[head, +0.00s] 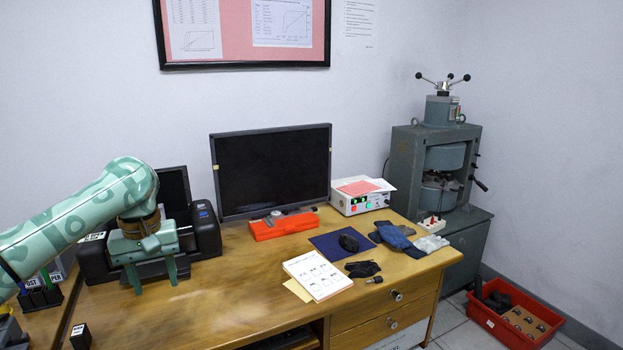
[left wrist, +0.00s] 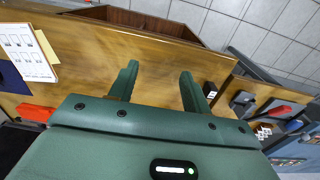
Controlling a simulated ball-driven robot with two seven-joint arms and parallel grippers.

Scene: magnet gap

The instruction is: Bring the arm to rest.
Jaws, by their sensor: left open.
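My left arm (head: 80,222) comes in from the left, patterned in light and dark green. Its gripper (head: 153,288) points down over the left part of the wooden desk (head: 220,300), in front of a black printer-like device (head: 205,228). In the left wrist view the two green fingers of the gripper (left wrist: 158,88) stand apart with bare wood between them. The gripper is open and holds nothing. My right gripper is in neither view.
A small black block (head: 80,336) stands near the desk's left front. A red crate (head: 515,318) sits on the floor. The desk's front middle is clear.

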